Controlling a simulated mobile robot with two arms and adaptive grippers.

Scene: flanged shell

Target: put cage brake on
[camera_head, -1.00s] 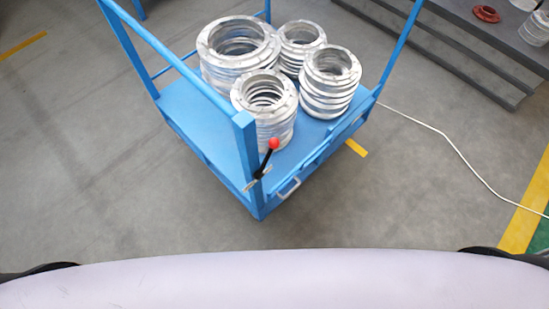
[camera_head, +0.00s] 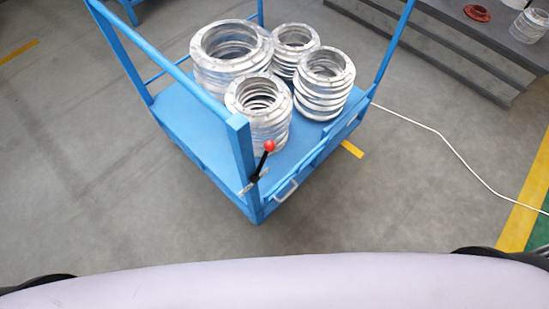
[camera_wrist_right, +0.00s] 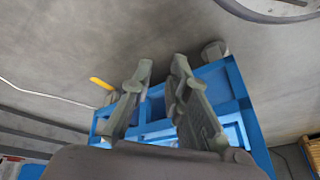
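The blue wheeled cage cart (camera_head: 185,125) stands on the grey floor ahead of me. Its brake lever is black with a red ball knob (camera_head: 269,146) and sits at the foot of the near corner post, tilted up to the right. No gripper shows in the head view, and nothing touches the lever there. In the right wrist view my right gripper (camera_wrist_right: 162,67) is open and empty, its two fingers apart in front of the cart's blue frame (camera_wrist_right: 217,75). I cannot make out the lever in that view. My left gripper is not seen.
Several stacks of silver flanged rings (camera_head: 325,85) stand on the cart's deck. A dark grey bench (camera_head: 480,50) with a red flange (camera_head: 477,12) is at the upper right. A white cable (camera_head: 440,140) crosses the floor. The floor before the cart is clear.

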